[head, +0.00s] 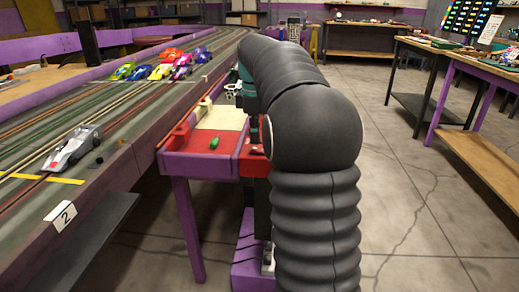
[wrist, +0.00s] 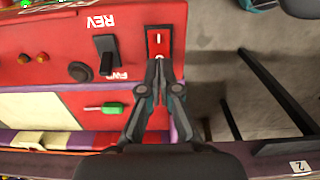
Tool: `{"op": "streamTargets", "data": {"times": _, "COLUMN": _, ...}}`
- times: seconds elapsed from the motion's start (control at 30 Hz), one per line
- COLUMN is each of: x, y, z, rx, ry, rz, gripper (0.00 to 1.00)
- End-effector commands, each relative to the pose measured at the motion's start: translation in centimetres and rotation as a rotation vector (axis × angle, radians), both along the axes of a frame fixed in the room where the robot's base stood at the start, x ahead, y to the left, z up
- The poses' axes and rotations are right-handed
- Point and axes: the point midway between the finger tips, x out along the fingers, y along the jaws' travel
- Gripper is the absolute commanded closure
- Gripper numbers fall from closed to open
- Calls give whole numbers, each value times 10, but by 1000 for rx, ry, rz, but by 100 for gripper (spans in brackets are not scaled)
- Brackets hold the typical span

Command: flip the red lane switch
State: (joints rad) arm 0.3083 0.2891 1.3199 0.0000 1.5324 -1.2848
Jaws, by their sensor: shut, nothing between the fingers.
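The red lane switch (wrist: 158,41) is a small red rocker with a white mark in a black frame, near the right edge of the red control panel (wrist: 52,55) in the wrist view. My gripper (wrist: 159,68) is shut and empty. Its fingertips are at the near end of the switch, overlapping its lower edge in the picture. I cannot tell whether they touch it. In the head view my arm hides the gripper and the switch.
Left of the switch is a black toggle lever (wrist: 104,55) between REV and FWD labels, with a dark knob (wrist: 78,71) beside it. A green-handled screwdriver (wrist: 104,108) lies nearby. The slot track (head: 100,120) with several cars runs along the left. Open floor (head: 420,190) lies right.

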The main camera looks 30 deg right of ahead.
Motion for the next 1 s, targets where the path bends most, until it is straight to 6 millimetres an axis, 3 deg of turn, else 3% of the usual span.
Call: {"op": "streamTargets", "data": {"times": 1.0, "x": 0, "y": 0, "z": -14, "rx": 1, "ry": 1, "rz": 0, "gripper": 100}}
